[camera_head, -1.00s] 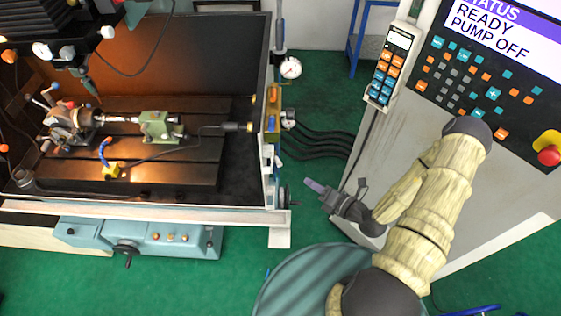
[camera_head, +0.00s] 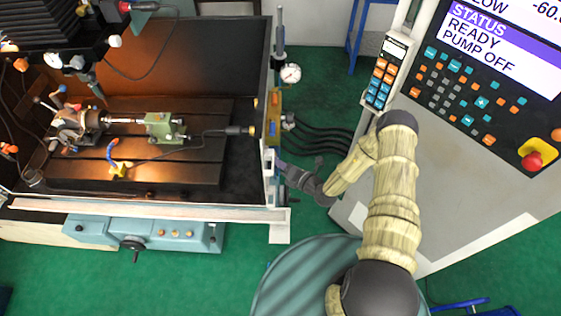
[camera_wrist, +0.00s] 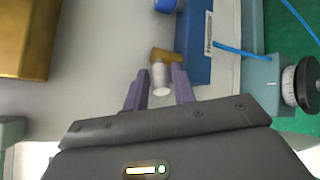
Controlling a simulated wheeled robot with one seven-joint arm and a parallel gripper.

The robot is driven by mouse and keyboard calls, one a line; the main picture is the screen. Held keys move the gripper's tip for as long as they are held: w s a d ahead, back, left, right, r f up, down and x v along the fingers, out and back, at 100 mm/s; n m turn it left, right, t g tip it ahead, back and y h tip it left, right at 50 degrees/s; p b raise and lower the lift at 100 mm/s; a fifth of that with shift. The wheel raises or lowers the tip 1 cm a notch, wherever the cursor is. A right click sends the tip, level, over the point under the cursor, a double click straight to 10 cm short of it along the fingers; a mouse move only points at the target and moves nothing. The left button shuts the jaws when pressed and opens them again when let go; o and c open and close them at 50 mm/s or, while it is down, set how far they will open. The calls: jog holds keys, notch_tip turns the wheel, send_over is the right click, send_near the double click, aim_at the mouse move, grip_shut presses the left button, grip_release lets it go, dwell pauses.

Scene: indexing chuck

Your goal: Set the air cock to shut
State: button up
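In the wrist view a small pale silver cylinder (camera_wrist: 160,79) with a brass-coloured piece (camera_wrist: 168,55) behind it stands out from the machine's side; I take these to be the air cock. My gripper (camera_wrist: 160,75) is open, its two purple fingers one on each side of the cylinder, with gaps showing. I cannot tell how deep the fingers reach. In the head view my gripper (camera_head: 281,165) is at the right side wall of the machine, below the yellow panel. The cock is not clear there, and its setting is hard to read.
A blue block (camera_wrist: 198,45) with a white label is close to the right finger. A dark knob (camera_wrist: 303,85) is farther right, and a brass block (camera_wrist: 30,40) is upper left. Black hoses (camera_head: 325,138) run above my wrist. The control cabinet (camera_head: 460,190) stands to the right.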

grip_shut()
jog(key=shift+a, duration=0.15)
jog(key=shift+s+a+r+m+t+h+p, duration=0.1)
jog(key=shift+a+m+t+h+p, duration=0.05)
jog(key=shift+m+t+h+p, duration=0.35)
jog(key=shift+s+a+r+m+t+h+p, duration=0.1)
jog(key=shift+a+m+t+h+p, duration=0.05)
jog(key=shift+m+t+h+p, duration=0.3)
jog(key=m+h+p, duration=0.1)
jog(key=a+m+t+h, duration=0.1)
jog(key=h, duration=0.1)
jog(key=shift+f+t+p, duration=0.2)
jog(key=shift+t+p, duration=0.05)
jog(key=shift+p, duration=0.1)
jog(key=shift+s, duration=0.1)
grip_release()
jog(key=shift+d, duration=0.1)
